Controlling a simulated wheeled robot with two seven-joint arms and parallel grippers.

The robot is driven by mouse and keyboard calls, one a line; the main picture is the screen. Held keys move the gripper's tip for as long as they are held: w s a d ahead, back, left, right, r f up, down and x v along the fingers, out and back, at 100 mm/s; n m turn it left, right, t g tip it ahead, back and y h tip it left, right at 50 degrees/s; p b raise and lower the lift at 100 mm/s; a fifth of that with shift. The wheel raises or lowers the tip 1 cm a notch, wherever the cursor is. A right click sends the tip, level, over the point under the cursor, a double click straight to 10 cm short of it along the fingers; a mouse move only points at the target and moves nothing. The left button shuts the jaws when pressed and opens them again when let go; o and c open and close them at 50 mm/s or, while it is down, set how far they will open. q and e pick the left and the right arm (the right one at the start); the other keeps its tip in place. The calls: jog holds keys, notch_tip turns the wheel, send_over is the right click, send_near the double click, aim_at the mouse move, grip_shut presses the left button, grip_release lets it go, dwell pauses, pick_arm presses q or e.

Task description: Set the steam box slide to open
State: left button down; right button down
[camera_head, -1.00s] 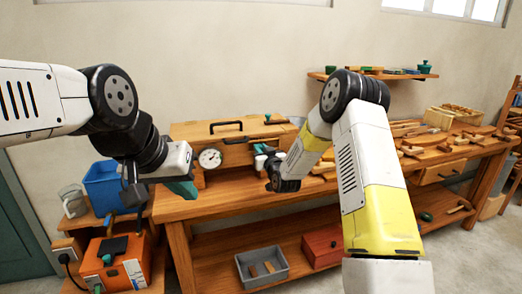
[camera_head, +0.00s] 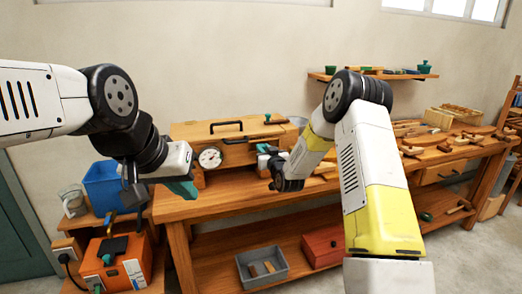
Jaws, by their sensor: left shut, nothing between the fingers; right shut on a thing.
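The steam box (camera_head: 228,155) is a long wooden box on the workbench, with a black handle on its lid, a round white gauge on its front and a dark strip along the upper front. My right gripper (camera_head: 264,150) is shut at the right part of the box's front, on what looks like the slide. The held part is mostly hidden by the fingers and arm, so the slide's position cannot be read. My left gripper (camera_head: 183,189) is shut and empty, hanging left of the gauge at the bench's left end.
The workbench (camera_head: 225,200) carries several wooden tools and pieces to the right. A blue bin (camera_head: 102,186) and an orange machine (camera_head: 127,258) stand at left. A grey tray (camera_head: 262,268) and a red box (camera_head: 323,244) are on the lower shelf. A wall shelf (camera_head: 375,76) hangs behind.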

jog(key=d, duration=0.2)
jog(key=w+d, duration=0.1)
jog(key=d, duration=0.1)
jog(key=shift+w, duration=0.2)
jog(key=shift+d, duration=0.1)
jog(key=c, duration=1.3)
grip_release()
jog(key=shift+d, duration=0.1)
jog(key=shift+s, duration=0.1)
jog(key=v, duration=0.7)
jog(key=shift+s, duration=0.25)
